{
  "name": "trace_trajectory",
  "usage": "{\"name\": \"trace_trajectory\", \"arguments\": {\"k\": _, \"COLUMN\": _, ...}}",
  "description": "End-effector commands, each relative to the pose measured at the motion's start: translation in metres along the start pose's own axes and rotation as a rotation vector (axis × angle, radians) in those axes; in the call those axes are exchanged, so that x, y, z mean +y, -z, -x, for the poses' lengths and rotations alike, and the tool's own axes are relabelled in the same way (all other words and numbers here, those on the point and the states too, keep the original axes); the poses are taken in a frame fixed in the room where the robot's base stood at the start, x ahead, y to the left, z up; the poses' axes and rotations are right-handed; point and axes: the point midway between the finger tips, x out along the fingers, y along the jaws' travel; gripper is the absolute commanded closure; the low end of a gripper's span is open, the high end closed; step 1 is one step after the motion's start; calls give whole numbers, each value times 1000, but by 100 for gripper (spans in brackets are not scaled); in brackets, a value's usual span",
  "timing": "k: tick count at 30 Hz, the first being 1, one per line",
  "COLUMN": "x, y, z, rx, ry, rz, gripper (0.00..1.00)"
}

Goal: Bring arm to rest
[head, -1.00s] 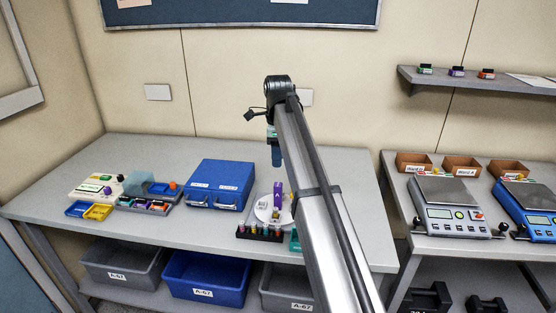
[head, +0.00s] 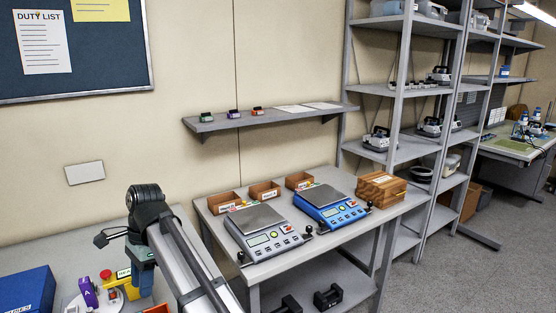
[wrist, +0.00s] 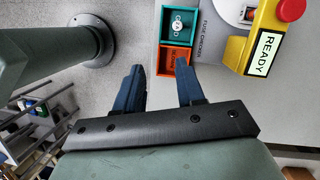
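My gripper (wrist: 160,85) shows in the wrist view with its two dark blue fingers apart and nothing between them. In the head view my gripper (head: 145,280) hangs below the arm's elbow at the lower left, above the left table (head: 80,252); its fingertips cannot be made out there. In the wrist view, a yellow device (wrist: 240,50) with a red button and a READY label is right of the fingers. A fuse checker with a teal bin (wrist: 176,25) and an orange bin (wrist: 175,62) lies just beyond the fingertips.
A blue case (head: 25,290) and a purple item (head: 88,292) are at the lower left. The right table holds a grey scale (head: 268,238), a blue scale (head: 332,209) and several brown bins. A wall shelf (head: 270,117) and tall shelving (head: 395,100) stand behind.

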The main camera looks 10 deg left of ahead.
Motion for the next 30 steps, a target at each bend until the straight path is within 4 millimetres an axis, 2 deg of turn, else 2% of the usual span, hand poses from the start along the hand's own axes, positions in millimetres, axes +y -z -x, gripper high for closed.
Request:
{"name": "trace_trajectory", "arguments": {"k": 1, "x": 39, "y": 17, "z": -13, "rx": -38, "ry": -2, "rz": 31, "gripper": 62}}
{"name": "trace_trajectory", "arguments": {"k": 3, "x": 70, "y": 36, "z": -26, "rx": -86, "ry": -1, "rz": 81, "gripper": 62}}
{"name": "trace_trajectory", "arguments": {"k": 7, "x": 114, "y": 75, "z": -57, "rx": -154, "ry": 7, "rz": 153, "gripper": 62}}
{"name": "trace_trajectory", "arguments": {"k": 9, "x": 128, "y": 98, "z": -78, "rx": -173, "ry": 11, "rz": 174, "gripper": 62}}
{"name": "trace_trajectory", "arguments": {"k": 18, "x": 158, "y": 182, "z": -158, "rx": -174, "ry": 5, "rz": 193, "gripper": 62}}
{"name": "trace_trajectory", "arguments": {"k": 23, "x": 179, "y": 222, "z": -201, "rx": -166, "ry": -6, "rz": 195, "gripper": 62}}
{"name": "trace_trajectory", "arguments": {"k": 30, "x": 221, "y": 273, "z": -264, "rx": -160, "ry": -28, "rz": 206, "gripper": 62}}
